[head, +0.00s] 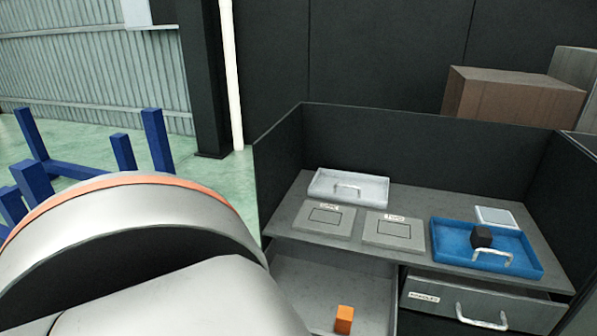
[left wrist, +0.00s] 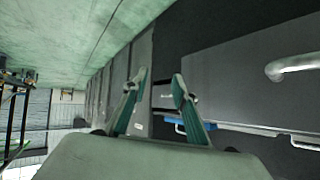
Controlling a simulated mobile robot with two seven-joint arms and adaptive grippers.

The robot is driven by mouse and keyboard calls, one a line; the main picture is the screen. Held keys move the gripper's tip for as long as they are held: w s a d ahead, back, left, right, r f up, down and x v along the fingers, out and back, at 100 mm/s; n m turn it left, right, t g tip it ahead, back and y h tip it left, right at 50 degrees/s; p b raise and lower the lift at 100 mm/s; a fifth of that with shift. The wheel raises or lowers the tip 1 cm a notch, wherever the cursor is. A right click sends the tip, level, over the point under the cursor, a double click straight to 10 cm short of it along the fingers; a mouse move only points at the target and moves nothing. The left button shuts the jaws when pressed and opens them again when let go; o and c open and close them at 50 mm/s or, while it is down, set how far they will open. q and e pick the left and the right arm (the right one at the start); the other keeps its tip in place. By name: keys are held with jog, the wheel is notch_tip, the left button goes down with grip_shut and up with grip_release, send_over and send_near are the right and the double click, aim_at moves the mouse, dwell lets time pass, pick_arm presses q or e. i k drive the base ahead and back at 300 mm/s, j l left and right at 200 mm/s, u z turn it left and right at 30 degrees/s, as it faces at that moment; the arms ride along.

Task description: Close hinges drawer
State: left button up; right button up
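The left drawer (head: 325,283) under the bench top stands pulled open, with a small orange block (head: 344,319) inside. Its front face and any label are out of the head view, so I cannot read whether it is the hinges drawer. The right drawer (head: 480,302) has a white label and a metal handle (head: 481,317). My left arm fills the lower left of the head view and its gripper is not seen there. In the left wrist view my left gripper (left wrist: 160,88) has its fingers spread, with nothing between them. A grey panel with a metal handle (left wrist: 291,67) is right of the fingers. My right gripper is not in view.
The bench top (head: 400,258) holds a white tray (head: 348,188), a blue tray (head: 444,240) with a black block (head: 481,237), and two grey plates. Dark walls enclose its back and sides. Cardboard boxes (head: 515,97) stand behind. Blue stands (head: 155,140) are at the left.

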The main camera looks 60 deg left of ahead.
aim_at(315, 281)
jog(key=u, duration=1.7)
